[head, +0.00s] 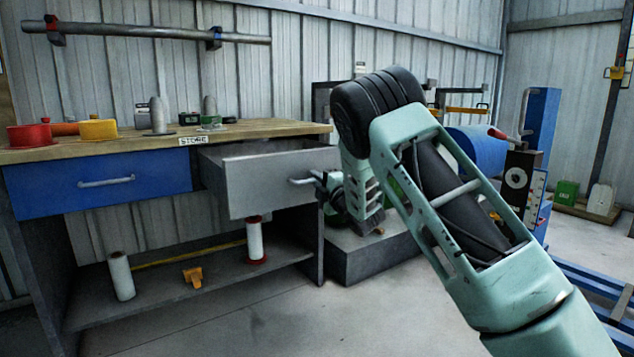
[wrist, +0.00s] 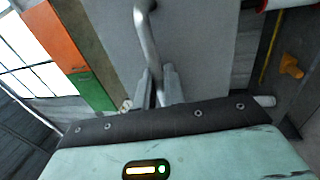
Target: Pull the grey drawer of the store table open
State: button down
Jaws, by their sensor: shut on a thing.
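The store table (head: 262,128) has a wooden top and a "STORE" label at its front edge. Its grey drawer (head: 262,184) stands pulled out from the table, with its front panel well forward and part of its inside showing. The drawer's bar handle (head: 300,181) is on the right part of that panel. My gripper (head: 318,178) is at the handle in the head view, partly hidden by my arm. In the wrist view, my gripper's fingers (wrist: 159,82) are shut on the handle (wrist: 146,35), with the grey drawer front (wrist: 195,45) beyond.
A closed blue drawer (head: 95,182) with its own handle sits left of the grey one. A dark grey block (head: 370,255) stands on the floor right of the table. Floor in front is clear.

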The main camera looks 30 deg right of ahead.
jog(key=shift+s, duration=0.4)
jog(key=shift+d, duration=0.1)
jog(key=c, duration=1.6)
grip_release()
jog(key=s+f+p, duration=0.1)
jog(key=s, duration=0.4)
jog(key=s+f+p, duration=0.1)
jog(key=s, duration=0.5)
jog(key=s+f+p, duration=0.1)
jog(key=s, duration=0.5)
jog(key=shift+d+f+p, duration=0.25)
jog(key=shift+p, duration=0.1)
